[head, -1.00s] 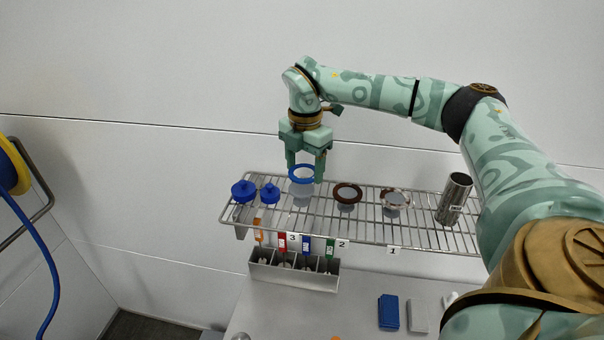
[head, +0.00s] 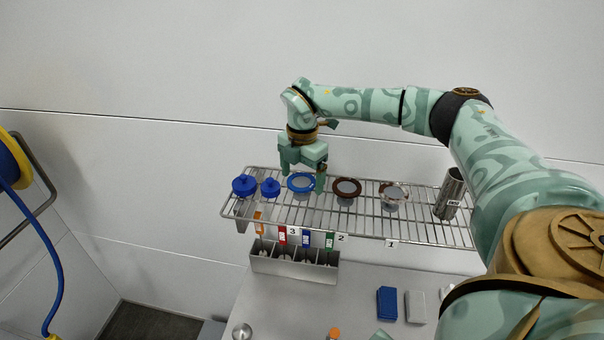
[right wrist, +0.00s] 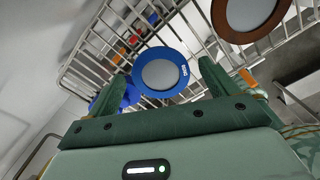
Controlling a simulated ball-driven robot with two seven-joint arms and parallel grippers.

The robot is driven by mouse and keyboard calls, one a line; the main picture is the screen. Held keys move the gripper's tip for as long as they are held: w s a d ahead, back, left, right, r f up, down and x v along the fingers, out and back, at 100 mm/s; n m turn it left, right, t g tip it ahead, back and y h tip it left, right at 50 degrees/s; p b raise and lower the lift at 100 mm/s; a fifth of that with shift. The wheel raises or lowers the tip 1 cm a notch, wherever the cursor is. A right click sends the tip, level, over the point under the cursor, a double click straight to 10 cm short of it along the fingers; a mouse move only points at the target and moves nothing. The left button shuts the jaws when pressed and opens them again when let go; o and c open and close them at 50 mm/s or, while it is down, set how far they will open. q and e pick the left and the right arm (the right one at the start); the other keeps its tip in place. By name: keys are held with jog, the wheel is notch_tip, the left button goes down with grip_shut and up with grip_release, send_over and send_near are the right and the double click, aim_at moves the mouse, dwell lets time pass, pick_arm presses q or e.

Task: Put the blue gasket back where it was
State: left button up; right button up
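The blue gasket (head: 301,182) is a flat ring low at the wire shelf, left of a brown ring. In the right wrist view the gasket (right wrist: 140,73) lies around a pale disc, in front of the fingers. My right gripper (head: 303,177) is over it with its fingers spread, one on each side. In the right wrist view the right gripper (right wrist: 166,88) shows gaps between its fingers and the ring, and holds nothing.
The wire shelf (head: 418,233) also holds blue lidded pieces (head: 243,186), the brown ring (head: 347,188), a mottled ring (head: 393,193) and a steel cylinder (head: 449,195). Below are a compartmented metal holder (head: 294,266) and a blue block (head: 387,303) on the table.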

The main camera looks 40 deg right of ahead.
aim_at(302, 181)
jog(key=shift+r, duration=0.1)
jog(key=shift+r, duration=0.35)
notch_tip(302, 181, up, 12)
jog(key=b, duration=0.1)
jog(key=shift+b, duration=0.3)
jog(key=shift+f, duration=0.15)
